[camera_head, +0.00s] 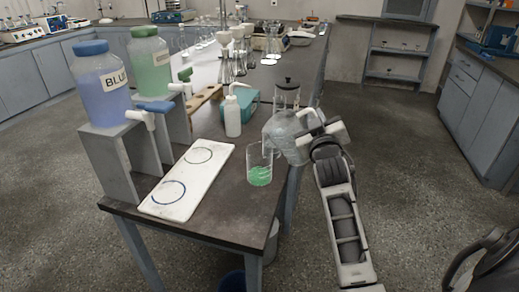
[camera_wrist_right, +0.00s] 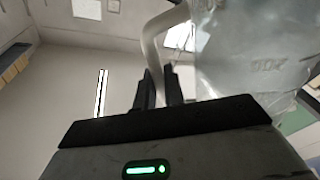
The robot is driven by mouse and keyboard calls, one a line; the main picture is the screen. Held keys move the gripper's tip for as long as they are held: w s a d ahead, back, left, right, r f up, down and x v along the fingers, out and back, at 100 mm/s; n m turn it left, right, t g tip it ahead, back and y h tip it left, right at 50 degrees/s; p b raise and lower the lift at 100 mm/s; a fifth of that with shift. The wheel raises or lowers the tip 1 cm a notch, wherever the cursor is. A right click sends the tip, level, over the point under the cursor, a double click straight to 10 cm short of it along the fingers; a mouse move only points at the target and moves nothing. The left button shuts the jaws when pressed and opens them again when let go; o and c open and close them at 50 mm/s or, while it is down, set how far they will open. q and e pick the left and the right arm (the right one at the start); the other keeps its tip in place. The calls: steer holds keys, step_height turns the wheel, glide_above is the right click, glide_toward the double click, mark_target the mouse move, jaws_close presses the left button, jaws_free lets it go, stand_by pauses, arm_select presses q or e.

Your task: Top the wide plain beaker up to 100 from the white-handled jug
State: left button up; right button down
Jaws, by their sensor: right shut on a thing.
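The wide plain beaker (camera_head: 259,163) stands near the front right edge of the bench with green liquid in its lower part. The clear jug with the white handle (camera_head: 285,138) is just behind and right of it, close to its rim. My right gripper (camera_head: 323,133) is shut on the jug's handle. The wrist view shows the white handle (camera_wrist_right: 155,48) between the fingers (camera_wrist_right: 158,90) and the clear jug wall (camera_wrist_right: 250,50) beside them. The jug looks tilted, but how far is unclear. I see no stream. The beaker's marks are too small to read. My left gripper is not in view.
A white board (camera_head: 187,183) with two dark rings lies left of the beaker. Blue (camera_head: 102,85) and green (camera_head: 150,62) tap jars stand on grey stands at left. A white squeeze bottle (camera_head: 232,117) and a black-lidded vessel (camera_head: 287,93) stand behind. The bench's right edge is close.

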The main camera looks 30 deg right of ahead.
mark_target(308, 108)
steer(key=shift+w+a+r+n+t+p, duration=0.15)
steer(key=shift+a+r+n, duration=0.25)
steer(key=shift+r, duration=0.2)
steer(key=shift+w+a+r+n+t+p, duration=0.1)
steer(key=shift+w+a+r+n+p, duration=0.1)
steer(key=shift+a+r+n, duration=0.3)
steer(key=shift+w+a+r+n+t+p, duration=0.1)
steer(key=shift+w+a+r+n, duration=0.1)
steer(key=shift+r+n, duration=0.35)
stand_by(3.0)
